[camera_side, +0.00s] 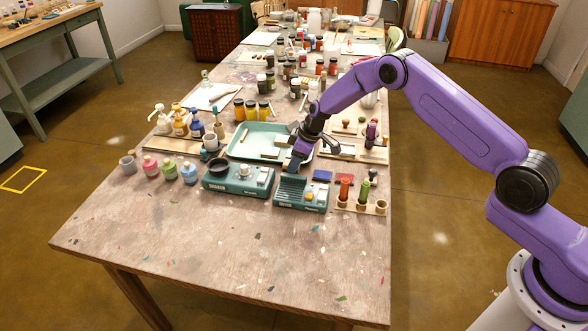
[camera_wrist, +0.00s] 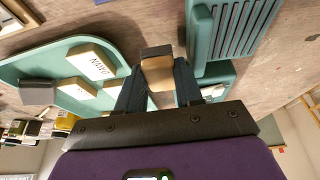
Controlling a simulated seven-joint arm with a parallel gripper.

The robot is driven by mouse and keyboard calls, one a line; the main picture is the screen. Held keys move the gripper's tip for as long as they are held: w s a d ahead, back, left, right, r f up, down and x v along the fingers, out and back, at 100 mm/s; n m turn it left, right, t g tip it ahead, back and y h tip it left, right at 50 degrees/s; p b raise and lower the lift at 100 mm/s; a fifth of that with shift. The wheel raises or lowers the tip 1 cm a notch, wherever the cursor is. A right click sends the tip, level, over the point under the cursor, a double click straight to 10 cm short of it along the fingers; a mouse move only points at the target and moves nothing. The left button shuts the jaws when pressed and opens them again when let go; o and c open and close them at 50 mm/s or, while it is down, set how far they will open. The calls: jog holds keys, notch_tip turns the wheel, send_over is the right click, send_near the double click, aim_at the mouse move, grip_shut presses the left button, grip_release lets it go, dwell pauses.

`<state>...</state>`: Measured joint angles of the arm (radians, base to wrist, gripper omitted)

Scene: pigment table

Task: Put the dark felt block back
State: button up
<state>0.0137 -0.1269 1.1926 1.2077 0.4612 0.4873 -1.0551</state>
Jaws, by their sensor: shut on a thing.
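My gripper (camera_wrist: 158,68) is shut on a small block (camera_wrist: 156,54) with a dark face and a pale wooden body, seen between the fingers in the wrist view. In the side view my gripper (camera_side: 298,158) is low between the teal tray (camera_side: 240,153) and a ridged teal device (camera_side: 291,187); the held block is hard to make out there. In the wrist view the tray (camera_wrist: 55,52) lies left of the held block, and the ridged device (camera_wrist: 236,28) lies to its right. Whether the block touches anything is unclear.
In the tray are a block lettered "Nitro" (camera_wrist: 92,62), a grey-faced block (camera_wrist: 37,92) and other pale blocks (camera_wrist: 75,88). The table's front is clear.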

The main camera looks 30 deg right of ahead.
jog(key=shift+w+f, duration=0.25)
jog(key=shift+f, duration=1.5)
jog(key=shift+f, duration=0.1)
jog(key=o, duration=0.7)
jog(key=shift+c, duration=0.2)
